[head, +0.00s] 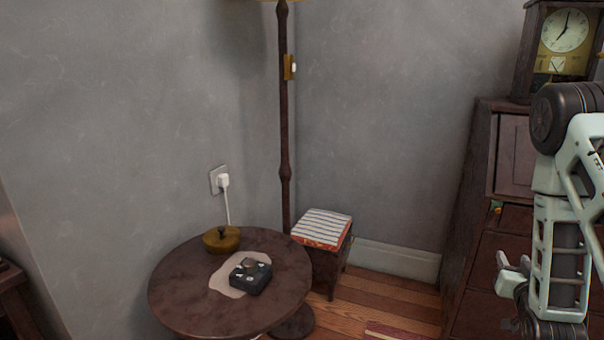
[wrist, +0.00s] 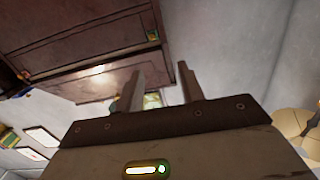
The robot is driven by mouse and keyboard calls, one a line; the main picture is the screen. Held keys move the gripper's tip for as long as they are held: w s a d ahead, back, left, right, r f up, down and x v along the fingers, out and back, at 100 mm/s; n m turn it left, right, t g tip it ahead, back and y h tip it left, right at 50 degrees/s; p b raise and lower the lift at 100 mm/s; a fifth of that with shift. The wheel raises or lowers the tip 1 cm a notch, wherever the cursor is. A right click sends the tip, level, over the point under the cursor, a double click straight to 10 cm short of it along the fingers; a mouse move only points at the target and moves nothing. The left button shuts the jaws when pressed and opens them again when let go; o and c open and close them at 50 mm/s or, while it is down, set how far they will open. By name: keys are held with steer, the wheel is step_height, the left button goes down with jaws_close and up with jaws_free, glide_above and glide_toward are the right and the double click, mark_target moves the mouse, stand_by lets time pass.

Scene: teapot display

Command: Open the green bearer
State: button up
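A dark wooden bureau (head: 480,180) stands at the right in the head view. A small orange and green fitting (head: 496,208) sits near its upper left front, below the slanted panel. In the wrist view a small green fitting with an orange edge (wrist: 153,36) shows at the end of a dark wooden panel; I take it for the green bearer's front. My gripper (head: 513,264) is in front of the bureau, below and right of the fitting in the head view. In the wrist view my gripper (wrist: 160,67) has its fingers apart, nothing between them, and is clear of the fitting.
A clock (head: 563,40) stands on the bureau. A lamp pole (head: 284,130) and a small stool (head: 325,265) stand behind. Floor shows between stool and bureau.

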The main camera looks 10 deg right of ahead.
steer(key=w+a+n+g+y, duration=0.2)
steer(key=w+a+y, duration=0.3)
steer(key=a, duration=0.6)
steer(key=s+a+r+n+g+y, duration=0.1)
steer(key=s+a+n+g+y, duration=0.1)
steer(key=a, duration=0.8)
steer(key=s+a+n+g+y, duration=0.1)
steer(key=a+n+g+y, duration=0.15)
steer(key=a, duration=0.65)
steer(key=s+a+r+n+g, duration=0.2)
steer(key=s+a, duration=0.2)
steer(key=s, duration=0.4)
steer(key=s+a+r+n+g, duration=0.3)
steer(key=s+a, duration=0.1)
steer(key=s, duration=0.4)
steer(key=s+a+r+n+g, duration=0.2)
steer(key=s+a+g, duration=0.1)
steer(key=s, duration=0.6)
steer(key=shift+a+r, duration=0.15)
steer(key=shift+a, duration=0.35)
steer(key=shift+g, duration=0.25)
step_height(320, 180, up, 24)
steer(key=p, duration=2.4)
steer(key=shift+w, duration=0.1)
steer(key=shift+f, duration=0.2)
